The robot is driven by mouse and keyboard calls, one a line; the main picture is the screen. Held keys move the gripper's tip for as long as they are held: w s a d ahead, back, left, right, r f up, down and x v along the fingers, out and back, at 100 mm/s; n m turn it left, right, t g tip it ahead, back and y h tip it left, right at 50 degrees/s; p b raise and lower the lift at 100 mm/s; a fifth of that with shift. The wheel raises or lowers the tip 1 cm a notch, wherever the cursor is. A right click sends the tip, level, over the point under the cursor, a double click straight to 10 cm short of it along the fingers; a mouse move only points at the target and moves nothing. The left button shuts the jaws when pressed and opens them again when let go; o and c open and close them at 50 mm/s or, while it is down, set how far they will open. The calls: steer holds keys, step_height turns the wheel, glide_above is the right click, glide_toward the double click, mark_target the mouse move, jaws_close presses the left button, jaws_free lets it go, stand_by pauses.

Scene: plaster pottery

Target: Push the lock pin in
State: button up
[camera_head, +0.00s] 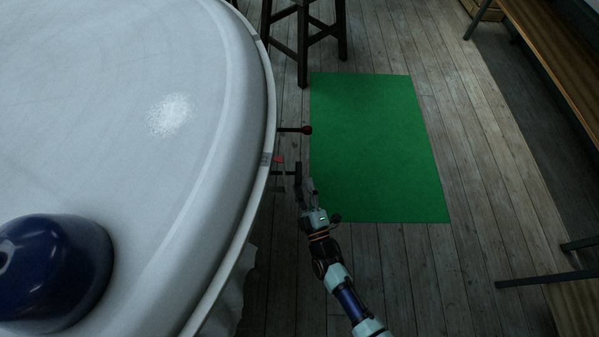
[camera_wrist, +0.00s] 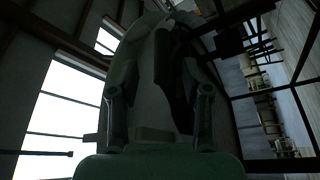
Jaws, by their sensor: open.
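Two fittings stick out from the rim of the large round white table-like top in the head view. One is a dark rod with a dark red ball knob (camera_head: 307,130). Below it is a short fitting with a red part (camera_head: 279,159) and a dark upright handle (camera_head: 297,173). I cannot tell for sure which is the lock pin. My gripper (camera_head: 307,188) is just below and right of the dark handle, close to it; contact cannot be told. In the wrist view my gripper (camera_wrist: 160,95) has its fingers apart, with a dark shape between or beyond them.
The round white top (camera_head: 215,190) fills the left, with a blue rounded object (camera_head: 60,268) on it. A dark stool (camera_head: 305,40) stands at the top. A green mat (camera_head: 375,150) lies on the plank floor. A wooden bench (camera_head: 555,60) is at right.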

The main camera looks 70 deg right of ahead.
steer(key=v, duration=0.6)
steer(key=shift+s+a, duration=0.1)
steer(key=shift+a, duration=0.05)
stand_by(0.3)
